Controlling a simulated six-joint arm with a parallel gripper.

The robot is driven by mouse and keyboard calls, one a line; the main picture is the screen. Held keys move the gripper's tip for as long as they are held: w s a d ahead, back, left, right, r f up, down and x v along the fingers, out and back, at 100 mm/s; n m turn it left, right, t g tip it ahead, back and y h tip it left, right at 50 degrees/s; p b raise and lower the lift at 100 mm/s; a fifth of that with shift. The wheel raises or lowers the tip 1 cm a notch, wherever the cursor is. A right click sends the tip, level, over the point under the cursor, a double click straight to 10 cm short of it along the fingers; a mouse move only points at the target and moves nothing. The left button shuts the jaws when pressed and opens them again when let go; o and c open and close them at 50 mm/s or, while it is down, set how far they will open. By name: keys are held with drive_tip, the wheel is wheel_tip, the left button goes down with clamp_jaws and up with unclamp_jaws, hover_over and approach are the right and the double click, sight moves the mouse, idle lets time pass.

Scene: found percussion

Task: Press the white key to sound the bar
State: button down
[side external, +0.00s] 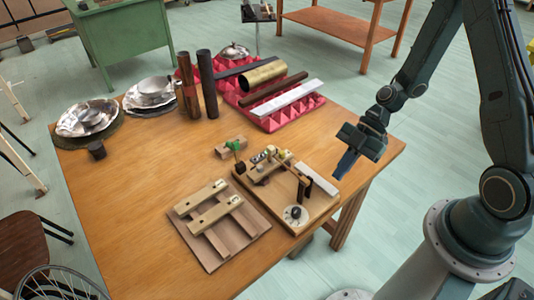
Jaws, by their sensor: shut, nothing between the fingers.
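A wooden board (262,195) near the table's right corner carries a small mechanism with wooden levers (265,160), a dark upright post (303,189) and a round dial (295,214). A flat white strip (316,178) lies along the board's right edge and looks like the white key. My gripper (344,166) is shut and empty, pointing down just right of and above this strip. It appears apart from it, though the exact gap is hard to tell. A longer white bar (287,98) lies on red bumpy foam (310,108) further back.
A wooden base with two pale bars (215,205) lies left of the board. A small block with a green part (232,147) sits behind it. The table's left front is clear.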

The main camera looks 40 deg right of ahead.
drive_tip(key=v, duration=1)
drive_tip(key=shift+r, duration=0.15)
idle(0.5)
drive_tip(key=s+a+r+m+t+h, duration=0.2)
drive_tip(key=s+r+m+h, duration=0.2)
drive_tip(key=r+m, duration=0.5)
drive_tip(key=s+a+r+m+t+h, duration=0.3)
drive_tip(key=s+r+m+h, duration=0.2)
drive_tip(key=s+r+m, duration=0.2)
drive_tip(key=shift+s+r+m+t, duration=0.35)
drive_tip(key=shift+r+m, duration=0.65)
drive_tip(key=shift+r, duration=0.85)
